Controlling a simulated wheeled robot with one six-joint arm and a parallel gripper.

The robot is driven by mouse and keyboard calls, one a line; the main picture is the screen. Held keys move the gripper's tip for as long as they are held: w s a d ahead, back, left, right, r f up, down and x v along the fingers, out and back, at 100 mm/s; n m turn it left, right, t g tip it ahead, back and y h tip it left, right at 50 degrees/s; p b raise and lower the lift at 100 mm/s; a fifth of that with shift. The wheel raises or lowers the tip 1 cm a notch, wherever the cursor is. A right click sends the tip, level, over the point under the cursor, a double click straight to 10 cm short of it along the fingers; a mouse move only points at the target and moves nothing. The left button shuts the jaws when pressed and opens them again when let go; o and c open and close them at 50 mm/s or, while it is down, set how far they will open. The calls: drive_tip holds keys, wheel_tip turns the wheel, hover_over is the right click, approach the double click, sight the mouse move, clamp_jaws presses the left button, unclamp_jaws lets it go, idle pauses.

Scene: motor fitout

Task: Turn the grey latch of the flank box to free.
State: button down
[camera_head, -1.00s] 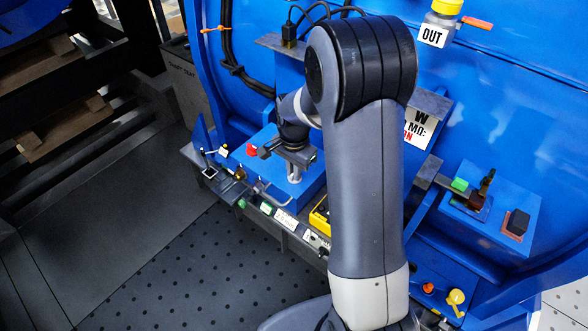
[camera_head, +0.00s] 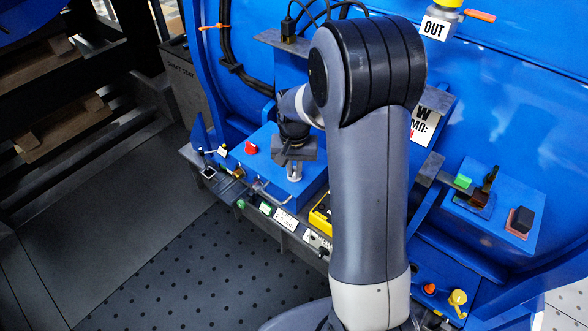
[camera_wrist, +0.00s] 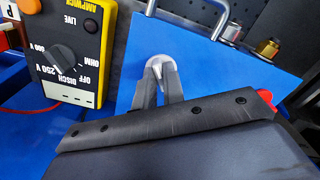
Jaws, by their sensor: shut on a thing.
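The flank box is a blue box (camera_head: 266,150) on the shelf at the blue machine's flank. Its grey latch (camera_wrist: 158,61) shows in the wrist view as a light grey round piece on the blue face. My gripper (camera_wrist: 160,82) reaches down to it, with both fingers close together and shut on the latch. In the head view my gripper (camera_head: 295,168) stands over the box top. The fingers and wrist cover part of the latch, so its exact angle is hard to tell.
A yellow meter (camera_wrist: 70,50) with a black dial stands beside the box. A red piece (camera_head: 250,148), a metal handle (camera_wrist: 215,18) and brass fittings (camera_wrist: 267,48) are close to my gripper. Another blue box (camera_head: 492,205) stands to the right.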

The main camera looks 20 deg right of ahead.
drive_tip(key=n, duration=0.5)
drive_tip(key=shift+d+n+b, duration=0.1)
drive_tip(key=shift+n+b, duration=0.2)
drive_tip(key=shift+b, duration=0.1)
drive_tip(key=n, duration=0.5)
drive_tip(key=shift+d, duration=0.1)
drive_tip(key=shift+w+n, duration=0.1)
drive_tip(key=shift+n, duration=0.2)
drive_tip(key=c, duration=1.5)
unclamp_jaws()
drive_tip(key=shift+b, duration=0.3)
drive_tip(key=shift+r, duration=0.1)
wheel_tip(320, 180, up, 11)
drive_tip(key=shift+f, duration=0.2)
wheel_tip(320, 180, down, 11)
drive_tip(key=shift+r, duration=0.1)
